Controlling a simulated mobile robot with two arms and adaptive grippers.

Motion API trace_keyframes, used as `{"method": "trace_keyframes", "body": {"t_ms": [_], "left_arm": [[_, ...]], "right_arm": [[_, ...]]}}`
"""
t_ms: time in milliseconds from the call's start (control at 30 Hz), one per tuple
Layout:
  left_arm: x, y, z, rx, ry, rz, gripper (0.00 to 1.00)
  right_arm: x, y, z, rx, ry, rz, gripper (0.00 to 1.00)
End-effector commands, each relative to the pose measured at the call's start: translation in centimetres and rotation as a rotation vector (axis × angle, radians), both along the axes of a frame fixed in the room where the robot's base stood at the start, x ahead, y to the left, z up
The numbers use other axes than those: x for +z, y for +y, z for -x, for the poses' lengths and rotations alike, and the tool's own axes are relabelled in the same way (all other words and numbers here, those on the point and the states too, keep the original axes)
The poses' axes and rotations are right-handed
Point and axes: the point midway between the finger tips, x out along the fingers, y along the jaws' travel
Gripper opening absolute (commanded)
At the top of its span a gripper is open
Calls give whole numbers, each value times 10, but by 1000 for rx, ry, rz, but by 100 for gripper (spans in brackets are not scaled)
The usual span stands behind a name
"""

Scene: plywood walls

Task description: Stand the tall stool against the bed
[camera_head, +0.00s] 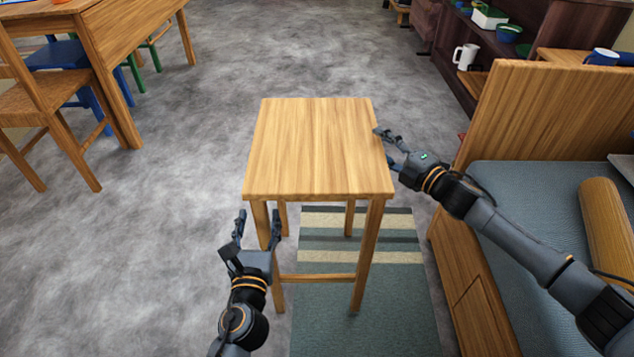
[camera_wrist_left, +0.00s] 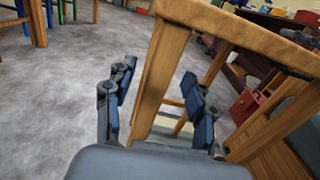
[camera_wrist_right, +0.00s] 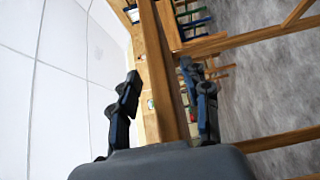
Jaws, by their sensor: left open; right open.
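The tall stool (camera_head: 318,150), light wood with a square seat, stands upright on the floor, partly over a striped rug, apart from the bed (camera_head: 540,110) at the right. My left gripper (camera_head: 258,222) is open at the stool's near left leg (camera_head: 262,238). In the left wrist view that leg (camera_wrist_left: 160,85) shows between the open fingers (camera_wrist_left: 158,100). My right gripper (camera_head: 386,146) is open at the seat's right edge. In the right wrist view the seat edge (camera_wrist_right: 160,70) runs between the open fingers (camera_wrist_right: 165,100). I cannot tell whether either gripper touches the wood.
A wooden table (camera_head: 125,30) and chair (camera_head: 45,100) stand at the left. A dark shelf (camera_head: 450,70) with bowls and a mug is at the back right.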

Motion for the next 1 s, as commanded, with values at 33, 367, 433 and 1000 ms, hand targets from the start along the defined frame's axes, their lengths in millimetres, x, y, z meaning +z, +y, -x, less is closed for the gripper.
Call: {"method": "trace_keyframes", "body": {"t_ms": [33,367,433,1000], "left_arm": [[1,0,-9,0,-2,0,55],[0,1,-30,1,0,0,55],[0,1,-30,1,1,0,55],[0,1,-30,1,1,1,0]], "right_arm": [[1,6,-7,0,-2,-1,47],[0,19,-24,0,1,-1,47],[0,19,-24,0,1,-1,47],[0,18,-23,-1,0,0,0]]}}
